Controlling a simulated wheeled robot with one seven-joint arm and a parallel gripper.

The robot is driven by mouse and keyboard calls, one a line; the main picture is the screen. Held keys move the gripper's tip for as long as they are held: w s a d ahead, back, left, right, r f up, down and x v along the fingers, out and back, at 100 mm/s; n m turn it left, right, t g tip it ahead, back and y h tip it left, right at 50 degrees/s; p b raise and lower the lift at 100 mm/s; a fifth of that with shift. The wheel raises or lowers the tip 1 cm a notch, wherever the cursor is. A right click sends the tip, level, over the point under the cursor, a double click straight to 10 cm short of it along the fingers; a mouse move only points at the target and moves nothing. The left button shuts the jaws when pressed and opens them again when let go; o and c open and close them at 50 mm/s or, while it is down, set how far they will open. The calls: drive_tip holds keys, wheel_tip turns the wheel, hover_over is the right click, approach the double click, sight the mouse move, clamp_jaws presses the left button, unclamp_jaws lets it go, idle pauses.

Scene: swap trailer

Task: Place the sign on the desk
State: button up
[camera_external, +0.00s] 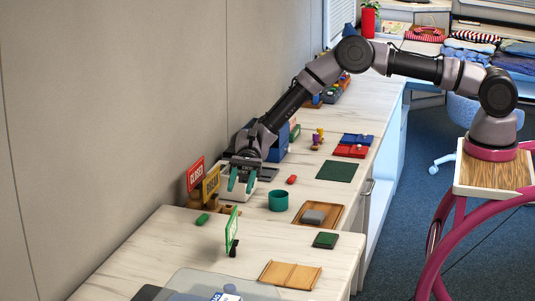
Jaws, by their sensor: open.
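Several signs stand near my gripper. A red sign reading "CLOSED" (195,174) and a yellow sign (211,184) stand close together at the left, by the wall. A green-framed sign (231,229) stands upright on a small dark base on the nearer desk (185,255). Which sign the task means cannot be told. My gripper (241,180) points down with its teal fingers apart, to the right of the yellow sign and behind the green one. A white object shows behind and between the fingers; no hold on it is seen.
Near my gripper are a teal cup (278,201), a wooden tray (333,215) with a grey block, and a small red object (292,179). A dark green mat (337,171) lies farther back. A wooden board (290,275) lies in front. Some bare surface shows between them.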

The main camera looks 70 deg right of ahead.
sight(231, 219)
drive_tip(key=shift+m+y, duration=0.6)
drive_tip(key=shift+m, duration=0.1)
drive_tip(key=a+f, duration=0.1)
drive_tip(key=a, duration=0.2)
drive_tip(key=s+a+f, duration=0.1)
drive_tip(key=a, duration=0.3)
drive_tip(key=a+f, duration=0.1)
drive_tip(key=a, duration=0.3)
drive_tip(key=shift+s+a+f, duration=0.1)
drive_tip(key=shift+s+f, duration=0.2)
drive_tip(key=shift+s, duration=0.05)
clamp_jaws()
